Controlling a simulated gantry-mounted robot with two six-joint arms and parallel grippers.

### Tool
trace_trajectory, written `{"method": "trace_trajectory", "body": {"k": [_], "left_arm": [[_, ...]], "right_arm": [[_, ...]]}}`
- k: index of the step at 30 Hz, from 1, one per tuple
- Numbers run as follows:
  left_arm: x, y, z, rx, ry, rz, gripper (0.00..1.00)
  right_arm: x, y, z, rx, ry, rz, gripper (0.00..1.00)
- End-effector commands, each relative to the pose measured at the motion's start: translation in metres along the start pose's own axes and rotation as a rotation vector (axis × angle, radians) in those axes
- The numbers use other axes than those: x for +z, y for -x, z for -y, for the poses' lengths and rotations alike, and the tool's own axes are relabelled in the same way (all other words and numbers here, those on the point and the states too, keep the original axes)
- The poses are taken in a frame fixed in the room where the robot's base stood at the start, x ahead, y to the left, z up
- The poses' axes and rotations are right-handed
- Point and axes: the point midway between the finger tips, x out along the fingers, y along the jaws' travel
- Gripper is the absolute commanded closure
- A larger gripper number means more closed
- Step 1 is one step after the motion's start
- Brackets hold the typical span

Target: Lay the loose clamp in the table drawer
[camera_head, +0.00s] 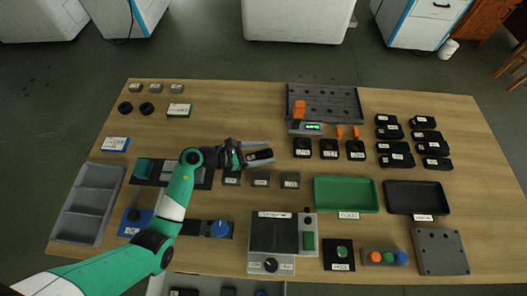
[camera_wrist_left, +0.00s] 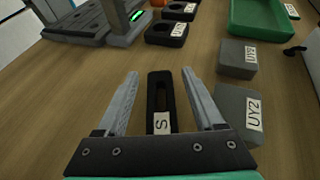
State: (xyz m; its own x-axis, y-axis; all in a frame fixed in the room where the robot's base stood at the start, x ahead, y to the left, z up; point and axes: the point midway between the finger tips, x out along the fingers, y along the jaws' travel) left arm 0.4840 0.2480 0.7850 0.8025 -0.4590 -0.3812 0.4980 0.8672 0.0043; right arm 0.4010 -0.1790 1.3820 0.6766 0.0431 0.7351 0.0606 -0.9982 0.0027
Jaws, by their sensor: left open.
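The loose clamp appears to be a black slotted bar with a white label (camera_wrist_left: 160,92), lying on the wooden table; in the head view the bar (camera_head: 261,155) is partly hidden by my gripper. My left gripper (camera_head: 258,152) is open, with one finger on each side of the bar and a gap to both in the left wrist view (camera_wrist_left: 159,98). Whether the bar is touched cannot be told. The table drawer (camera_head: 160,285) is pulled out at the near edge, cut off by the picture, with dark things and a blue thing inside. My right gripper is not in view.
Grey labelled blocks (camera_head: 261,179) stand just nearer than the gripper. Black labelled holders (camera_head: 329,149) and a drilled grey plate (camera_head: 345,101) lie right and beyond. A green tray (camera_head: 347,208) and a control box (camera_head: 271,262) stand nearer. Bare wood lies left of the drilled plate.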

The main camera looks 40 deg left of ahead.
Motion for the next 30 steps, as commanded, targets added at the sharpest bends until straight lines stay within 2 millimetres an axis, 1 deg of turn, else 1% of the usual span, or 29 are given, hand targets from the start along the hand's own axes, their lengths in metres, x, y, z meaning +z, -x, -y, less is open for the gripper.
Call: {"method": "trace_trajectory", "body": {"k": [2, 5, 12, 16, 18, 21, 30], "left_arm": [[0.003, 0.008, -0.001, 0.002, 0.001, 0.0, 0.3], [0.005, 0.027, -0.001, 0.005, 0.003, 0.0, 0.3], [0.005, 0.086, -0.002, 0.006, 0.003, 0.0, 0.3], [0.004, 0.109, -0.001, 0.004, 0.002, 0.001, 0.3], [0.003, 0.116, -0.001, 0.002, 0.002, 0.0, 0.3], [0.002, 0.121, 0.0, 0.001, 0.0, 0.0, 0.3], [0.001, 0.121, 0.0, 0.0, 0.0, 0.0, 0.3]], "right_arm": [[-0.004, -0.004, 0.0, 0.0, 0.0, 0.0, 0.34], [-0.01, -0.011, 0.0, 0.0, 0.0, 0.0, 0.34], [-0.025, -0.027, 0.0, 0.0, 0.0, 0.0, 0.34], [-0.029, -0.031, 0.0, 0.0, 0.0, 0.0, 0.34], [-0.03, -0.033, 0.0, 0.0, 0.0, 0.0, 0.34], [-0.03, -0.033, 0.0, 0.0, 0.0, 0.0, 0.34], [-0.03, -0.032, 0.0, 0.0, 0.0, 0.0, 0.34]]}}
